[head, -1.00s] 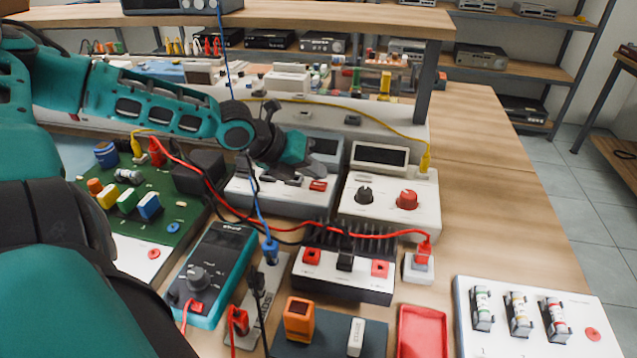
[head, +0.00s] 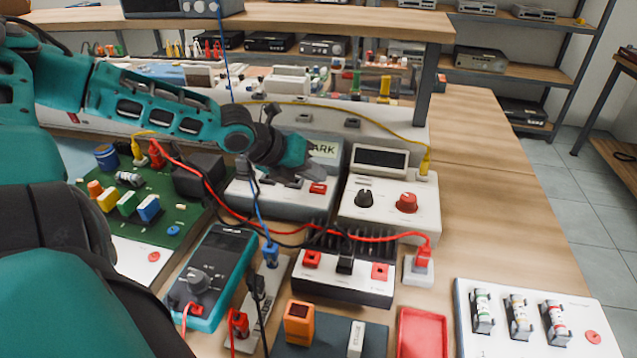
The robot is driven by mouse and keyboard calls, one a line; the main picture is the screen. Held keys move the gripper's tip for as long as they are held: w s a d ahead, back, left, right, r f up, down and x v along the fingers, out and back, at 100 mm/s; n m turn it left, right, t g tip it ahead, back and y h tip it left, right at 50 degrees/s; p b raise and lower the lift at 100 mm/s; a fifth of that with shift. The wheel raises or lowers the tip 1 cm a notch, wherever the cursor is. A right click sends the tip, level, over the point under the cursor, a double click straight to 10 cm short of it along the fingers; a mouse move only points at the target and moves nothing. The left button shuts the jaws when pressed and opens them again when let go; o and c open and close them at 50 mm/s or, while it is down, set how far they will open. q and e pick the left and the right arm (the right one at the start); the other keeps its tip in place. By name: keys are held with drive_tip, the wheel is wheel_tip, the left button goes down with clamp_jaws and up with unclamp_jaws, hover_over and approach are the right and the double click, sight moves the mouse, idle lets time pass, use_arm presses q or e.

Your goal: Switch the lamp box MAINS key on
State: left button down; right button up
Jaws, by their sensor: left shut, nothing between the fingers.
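The lamp box (head: 248,198) is a grey case behind the middle of the bench. Its display (head: 328,149) is lit and shows letters ending in "ARK"; my gripper hides the rest. A red key (head: 318,188) and dark keys (head: 291,183) lie on its sloped front. I cannot read the key labels, so I cannot tell which is MAINS. My left gripper (head: 310,174) is shut and empty. It points right and down, just above the red key; I cannot tell whether it touches a key. My right gripper is not in view.
A white unit with a red knob (head: 406,202) stands right of the lamp box. Red and black cables cross in front, over a finned block (head: 343,282). A teal multimeter (head: 215,265) lies front left.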

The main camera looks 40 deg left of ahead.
sight(313, 188)
use_arm(q)
drive_tip(key=shift+r, duration=0.1)
wheel_tip(313, 188, up, 2)
drive_tip(key=p, duration=0.2)
drive_tip(key=shift+r+p, duration=0.25)
drive_tip(key=shift+p, duration=0.05)
drive_tip(key=shift+r+p, duration=0.8)
drive_tip(key=shift+p, duration=0.05)
drive_tip(key=shift+r+p, duration=0.75)
drive_tip(key=shift+p, duration=0.05)
drive_tip(key=shift+r, duration=0.15)
drive_tip(key=shift+s, duration=0.1)
